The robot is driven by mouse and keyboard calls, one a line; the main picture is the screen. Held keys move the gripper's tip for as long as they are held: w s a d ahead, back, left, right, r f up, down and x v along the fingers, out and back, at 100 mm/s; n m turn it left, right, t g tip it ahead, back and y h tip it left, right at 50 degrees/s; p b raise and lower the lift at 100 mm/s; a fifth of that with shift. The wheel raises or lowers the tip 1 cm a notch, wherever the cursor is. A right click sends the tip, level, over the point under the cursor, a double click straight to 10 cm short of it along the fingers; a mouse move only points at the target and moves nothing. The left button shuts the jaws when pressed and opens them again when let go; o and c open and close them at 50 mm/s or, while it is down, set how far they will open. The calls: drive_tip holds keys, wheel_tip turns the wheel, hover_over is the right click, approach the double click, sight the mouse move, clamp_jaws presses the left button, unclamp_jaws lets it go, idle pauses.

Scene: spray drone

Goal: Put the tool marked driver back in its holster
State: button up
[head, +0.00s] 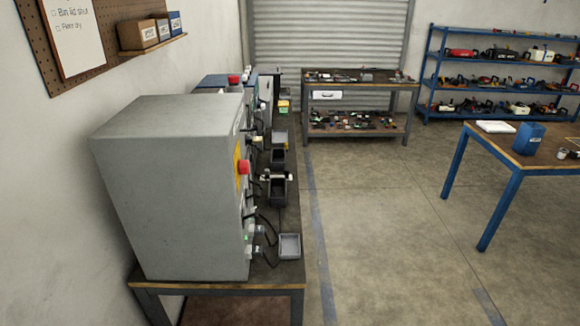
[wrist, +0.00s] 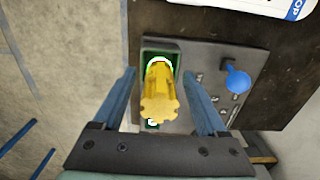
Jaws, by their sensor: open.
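In the wrist view a yellow tool (wrist: 160,95) with a notched, gear-like end points toward the camera. I cannot read the word driver on it. It stands in or over a dark, green-rimmed opening (wrist: 149,50) in a grey panel; how deep it sits is hidden. My gripper (wrist: 158,76) is open, with one blue finger on each side of the yellow tool and gaps between. I cannot make out my gripper or this tool for certain in the head view.
A blue knob (wrist: 237,79) stands up from the panel, right of my right finger. In the head view, a large grey cabinet (head: 170,190) and small grey trays (head: 290,246) stand on the left bench. A blue-legged table (head: 480,200) is at right. The floor between is clear.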

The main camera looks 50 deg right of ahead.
wheel_tip(320, 180, up, 12)
drive_tip(key=shift+f+b, duration=0.15)
drive_tip(key=shift+b, duration=0.15)
drive_tip(key=w+r+n+t+h, duration=0.35)
drive_tip(key=w+r+t, duration=0.45)
drive_tip(key=w+r, duration=0.9)
drive_tip(key=w+a+r+n+t, duration=0.1)
drive_tip(key=w+a+r+t, duration=0.2)
drive_tip(key=r, duration=0.5)
drive_tip(key=w+a+r+n+t, duration=0.1)
drive_tip(key=w+a+r+t, duration=0.15)
drive_tip(key=r, duration=0.45)
drive_tip(key=a+r+n+t, duration=0.1)
drive_tip(key=a+r+t, duration=0.2)
drive_tip(key=r, duration=0.4)
drive_tip(key=a+r+n+t, duration=0.1)
drive_tip(key=a+r+t, duration=0.25)
drive_tip(key=r, duration=0.45)
drive_tip(key=s+a+r+n+t+y, duration=0.1)
drive_tip(key=s+a+r+t, duration=0.2)
drive_tip(key=s+r, duration=0.3)
drive_tip(key=s+a+r+n+t+y, duration=0.1)
drive_tip(key=s+a+r+t, duration=0.3)
drive_tip(key=r, duration=0.7)
drive_tip(key=shift+s+a+y, duration=0.55)
drive_tip(key=shift+s+a, duration=0.1)
drive_tip(key=shift+s, duration=0.5)
drive_tip(key=shift+n, duration=0.25)
